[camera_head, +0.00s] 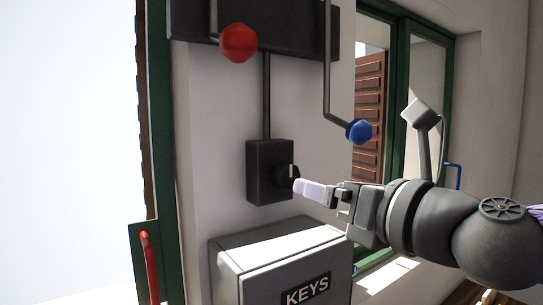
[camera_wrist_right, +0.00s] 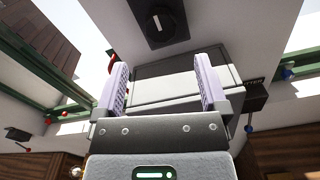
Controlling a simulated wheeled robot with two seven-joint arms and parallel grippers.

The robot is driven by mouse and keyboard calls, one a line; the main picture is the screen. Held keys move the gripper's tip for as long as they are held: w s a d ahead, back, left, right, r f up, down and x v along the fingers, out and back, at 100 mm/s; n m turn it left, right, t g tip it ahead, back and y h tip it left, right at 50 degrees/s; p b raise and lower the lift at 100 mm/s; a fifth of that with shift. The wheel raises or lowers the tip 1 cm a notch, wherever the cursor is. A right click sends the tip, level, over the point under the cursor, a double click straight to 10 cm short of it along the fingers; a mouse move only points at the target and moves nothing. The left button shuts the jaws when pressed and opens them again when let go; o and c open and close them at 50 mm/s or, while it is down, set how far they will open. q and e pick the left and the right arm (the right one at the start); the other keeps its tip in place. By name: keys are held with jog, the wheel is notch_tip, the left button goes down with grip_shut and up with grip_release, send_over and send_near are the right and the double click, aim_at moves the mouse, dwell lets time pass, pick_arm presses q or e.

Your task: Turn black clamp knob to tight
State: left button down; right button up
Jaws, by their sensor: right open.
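The black clamp knob (camera_head: 287,174) sticks out from the front of a dark box (camera_head: 262,190) on the white wall. In the right wrist view the round knob (camera_wrist_right: 158,20) shows near the top, with a white mark across its face. My right gripper (camera_head: 303,188) is just to the right of the knob in the head view, with pale fingers pointing at it. In the right wrist view my right gripper (camera_wrist_right: 160,85) has its fingers spread wide, with nothing between them. Whether a fingertip touches the knob, I cannot tell. My left gripper is not in view.
A grey box marked KEYS (camera_head: 285,262) juts out below the knob. A red ball (camera_head: 239,43) and a blue ball (camera_head: 359,131) hang on rods above. A green-framed window (camera_head: 398,90) lies to the right, and a red handle (camera_head: 150,265) is at lower left.

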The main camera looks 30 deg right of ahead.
aim_at(291, 178)
jog(key=w+p, duration=0.2)
jog(key=p, duration=0.1)
jog(key=w+r+p, duration=0.1)
jog(key=w+p, duration=0.1)
jog(key=p, duration=0.1)
jog(key=shift+a, duration=0.15)
jog(key=shift+w+f, duration=0.35)
jog(key=shift+f, duration=0.05)
jog(key=shift+w+f, duration=0.1)
jog(key=shift+w, duration=0.65)
jog(key=shift+w+a, duration=0.1)
jog(key=shift+w, duration=1.05)
grip_shut()
